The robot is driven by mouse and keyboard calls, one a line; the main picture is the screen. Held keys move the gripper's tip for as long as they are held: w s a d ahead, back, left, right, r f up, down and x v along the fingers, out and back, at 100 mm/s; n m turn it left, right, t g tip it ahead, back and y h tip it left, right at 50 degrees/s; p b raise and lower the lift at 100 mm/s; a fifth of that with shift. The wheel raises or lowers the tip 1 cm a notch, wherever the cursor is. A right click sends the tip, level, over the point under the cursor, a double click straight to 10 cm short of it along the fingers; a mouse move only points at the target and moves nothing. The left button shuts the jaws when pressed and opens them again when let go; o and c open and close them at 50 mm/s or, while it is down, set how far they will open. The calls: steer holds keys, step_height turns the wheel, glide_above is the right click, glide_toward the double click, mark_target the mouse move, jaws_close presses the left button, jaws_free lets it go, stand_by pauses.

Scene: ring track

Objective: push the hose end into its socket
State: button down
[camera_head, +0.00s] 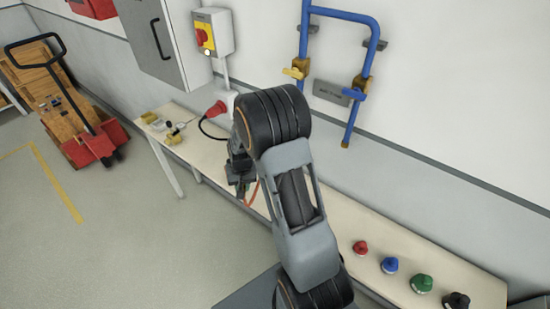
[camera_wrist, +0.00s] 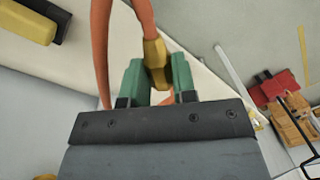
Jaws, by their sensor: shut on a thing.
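In the wrist view, my gripper (camera_wrist: 157,75) has its green fingers shut on the brass-coloured hose end (camera_wrist: 155,55). An orange hose (camera_wrist: 145,14) runs up from the hose end, and another stretch of it (camera_wrist: 101,45) hangs at the left. In the head view, my gripper (camera_head: 240,182) is small and mostly hidden behind my arm, over the bench's front edge. A bit of the orange hose (camera_head: 251,194) shows below it. I cannot make out the socket for certain in either view.
A long bench (camera_head: 380,222) runs along the wall, with red, blue, green and black caps (camera_head: 422,284) at its right end. A red plug (camera_head: 215,110) with a black cable, a switch box (camera_head: 212,32) and blue pipes (camera_head: 345,14) are above. A red pallet truck (camera_head: 95,140) stands left on open floor.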

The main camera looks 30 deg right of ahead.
steer(key=d+r+m+t+b, duration=0.3)
steer(key=d+r+m+b, duration=0.4)
steer(key=d, duration=0.6)
step_height(320, 180, up, 2)
steer(key=m, duration=0.3)
steer(key=shift+s+d+t, duration=0.25)
steer(key=shift+d+t, duration=0.1)
steer(key=shift+t, duration=0.05)
steer(key=shift+d, duration=0.15)
steer(key=shift+w+d+p, duration=0.15)
steer(key=shift+w+d, duration=0.15)
steer(key=shift+d, duration=0.55)
steer(key=shift+w+d+p, duration=0.15)
steer(key=shift+w+d, duration=0.2)
steer(key=shift+d, duration=0.5)
steer(key=shift+w+d+p, duration=0.15)
steer(key=shift+w+d, duration=0.15)
steer(key=shift+d, duration=0.55)
steer(key=shift+w+d, duration=0.2)
steer(key=shift+d, duration=0.3)
steer(key=c, duration=0.8)
jaws_free()
steer(key=shift+c, duration=0.2)
steer(key=v, duration=1.4)
steer(key=shift+d, duration=0.25)
